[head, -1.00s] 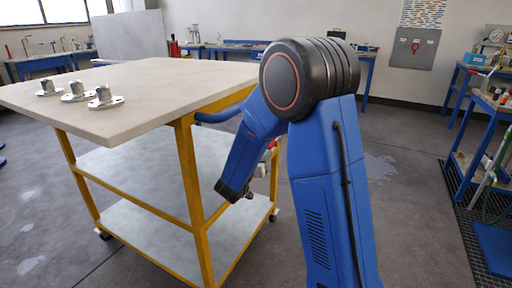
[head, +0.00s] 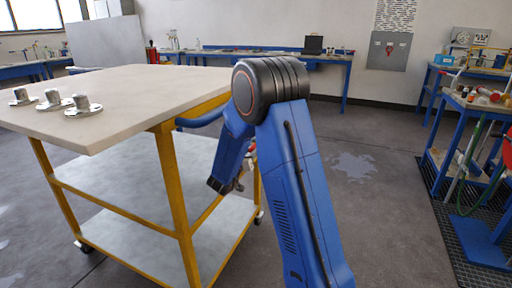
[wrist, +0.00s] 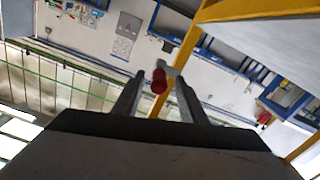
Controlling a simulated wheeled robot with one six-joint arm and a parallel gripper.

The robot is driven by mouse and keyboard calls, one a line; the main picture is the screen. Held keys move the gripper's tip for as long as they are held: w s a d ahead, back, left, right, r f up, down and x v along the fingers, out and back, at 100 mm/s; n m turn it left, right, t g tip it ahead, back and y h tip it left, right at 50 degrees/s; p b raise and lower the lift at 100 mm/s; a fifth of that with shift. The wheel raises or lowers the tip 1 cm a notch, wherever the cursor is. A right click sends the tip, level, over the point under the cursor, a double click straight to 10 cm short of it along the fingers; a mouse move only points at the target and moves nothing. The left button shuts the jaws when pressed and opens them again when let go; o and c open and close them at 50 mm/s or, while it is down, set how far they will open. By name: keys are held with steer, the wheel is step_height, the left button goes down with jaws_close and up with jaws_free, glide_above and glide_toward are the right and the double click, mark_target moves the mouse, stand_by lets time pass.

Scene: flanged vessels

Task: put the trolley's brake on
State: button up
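The trolley (head: 166,180) has a yellow frame, a pale top and two grey shelves, and stands left of my arm. A grey lever with a red end (wrist: 159,80) shows in the wrist view against a yellow post, likely the brake lever. A bit of red (head: 252,150) also shows by the trolley's far right leg in the head view, mostly hidden by my arm. My gripper (wrist: 157,92) is open, one finger on each side of the red end in the picture. Whether they touch I cannot tell. In the head view its fingertips are unclear.
Several grey metal flanged pieces (head: 84,106) stand on the trolley top. A blue handle bar (head: 200,119) sticks out at its right end. Blue benches line the back wall, and a blue rack (head: 470,150) stands at the right. The floor between is clear.

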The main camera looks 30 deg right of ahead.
steer(key=x, duration=0.6)
steer(key=shift+w+d, duration=0.1)
steer(key=shift+d, duration=0.1)
steer(key=shift+c, duration=0.5)
jaws_close()
